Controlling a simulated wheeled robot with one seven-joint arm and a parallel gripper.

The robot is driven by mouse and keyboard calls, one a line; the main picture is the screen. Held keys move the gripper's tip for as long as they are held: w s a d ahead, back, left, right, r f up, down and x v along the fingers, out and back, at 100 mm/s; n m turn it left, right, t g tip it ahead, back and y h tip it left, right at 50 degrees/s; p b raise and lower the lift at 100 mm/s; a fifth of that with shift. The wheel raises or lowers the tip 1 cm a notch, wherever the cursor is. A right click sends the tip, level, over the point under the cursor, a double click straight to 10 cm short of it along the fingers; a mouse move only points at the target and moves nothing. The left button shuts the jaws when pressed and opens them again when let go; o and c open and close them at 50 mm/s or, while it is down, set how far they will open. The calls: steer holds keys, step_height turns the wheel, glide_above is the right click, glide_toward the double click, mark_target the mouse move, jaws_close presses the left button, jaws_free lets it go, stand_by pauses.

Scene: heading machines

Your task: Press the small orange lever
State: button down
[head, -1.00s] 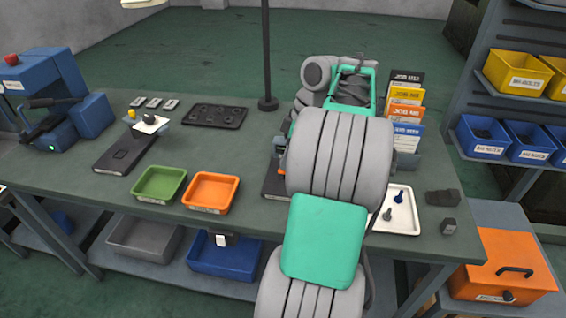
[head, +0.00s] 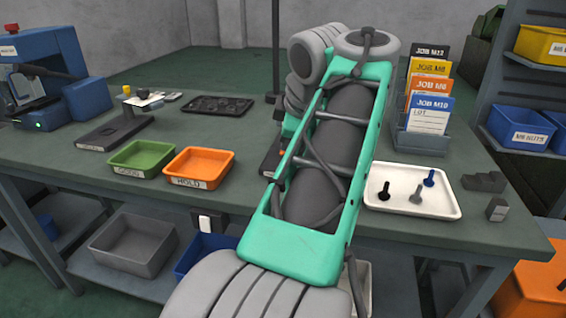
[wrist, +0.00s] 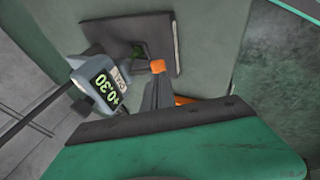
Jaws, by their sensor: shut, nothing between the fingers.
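In the wrist view, my gripper (wrist: 156,82) shows as dark, narrow fingers that are shut, with nothing held. A small orange piece (wrist: 157,66) sits right at the fingertips. I cannot tell whether it is the lever or part of the fingers, nor whether there is contact. A second orange patch (wrist: 184,100) shows beside the fingers, mostly hidden by the gripper body. A grey gauge with a green display (wrist: 105,86) reading +0.30 stands at left, near a dark base plate (wrist: 162,32). In the head view, my arm hides the gripper and most of that area.
On the bench (head: 233,131) stand a green tray (head: 142,160), an orange tray (head: 199,168) and a white tray (head: 440,204) with several bolts. A rack of job cards (head: 428,118) stands behind the white tray. A blue machine (head: 40,82) is at left.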

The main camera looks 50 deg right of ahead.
steer(key=shift+r+p, duration=0.8)
steer(key=shift+r, duration=0.25)
steer(key=a+p+v, duration=0.2)
steer(key=p+v, duration=0.7)
steer(key=v, duration=0.4)
steer(key=shift+p, duration=0.35)
